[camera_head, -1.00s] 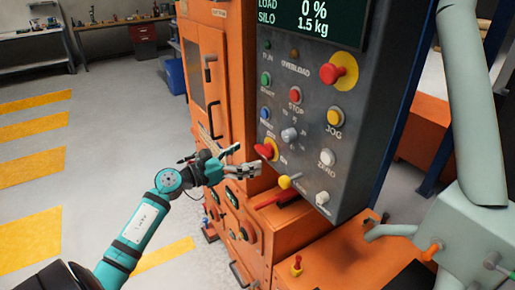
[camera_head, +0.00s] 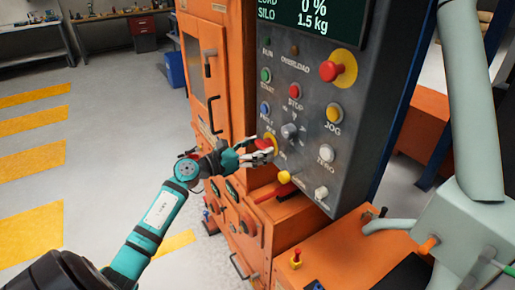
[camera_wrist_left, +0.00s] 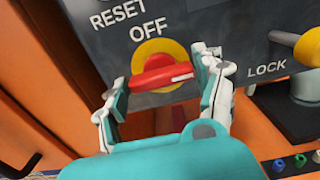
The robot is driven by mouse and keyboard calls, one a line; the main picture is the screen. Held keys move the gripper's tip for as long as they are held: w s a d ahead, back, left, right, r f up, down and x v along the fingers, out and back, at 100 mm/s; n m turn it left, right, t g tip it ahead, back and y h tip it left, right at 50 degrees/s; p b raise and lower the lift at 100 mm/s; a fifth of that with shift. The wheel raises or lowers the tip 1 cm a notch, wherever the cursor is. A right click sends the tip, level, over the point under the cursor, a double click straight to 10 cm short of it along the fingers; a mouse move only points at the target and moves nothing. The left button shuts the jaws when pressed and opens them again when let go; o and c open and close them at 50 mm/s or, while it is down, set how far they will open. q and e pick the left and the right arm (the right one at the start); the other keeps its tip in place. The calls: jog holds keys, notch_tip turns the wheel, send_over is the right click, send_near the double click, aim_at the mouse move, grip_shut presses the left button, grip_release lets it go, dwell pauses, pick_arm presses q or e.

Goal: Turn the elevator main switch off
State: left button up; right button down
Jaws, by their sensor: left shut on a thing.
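The main switch (camera_wrist_left: 165,73) is a red rotary handle on a round yellow plate, low on the grey control panel (camera_head: 330,120). In the left wrist view its red handle lies nearly level, under the word OFF, with a white mark at its right end. My left gripper (camera_head: 262,150) is at the switch in the head view, partly covering it. In the wrist view its two fingers (camera_wrist_left: 165,85) stand on either side of the handle, shut on its ends. My right gripper is not in view.
A yellow-tipped lever (camera_head: 284,177) sticks out just below the switch, and its yellow knob also shows in the wrist view (camera_wrist_left: 308,46). A red emergency button (camera_head: 330,71) and several other buttons are higher on the panel. Open floor lies left.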

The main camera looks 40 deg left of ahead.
pick_arm(q)
jog(key=shift+c, duration=1.1)
jog(key=n+p, duration=0.2)
jog(key=n, duration=0.2)
jog(key=shift+a+r, duration=0.1)
jog(key=n+p, duration=0.2)
jog(key=n, duration=0.2)
jog(key=shift+n, duration=0.4)
jog(key=n+p, duration=0.2)
jog(key=n, duration=0.2)
jog(key=shift+w+a, duration=0.1)
jog(key=n, duration=0.1)
jog(key=n+p, duration=0.1)
jog(key=n, duration=0.1)
jog(key=n+p, duration=0.1)
jog(key=n, duration=0.1)
jog(key=shift+f, duration=0.3)
jog(key=o, duration=1.2)
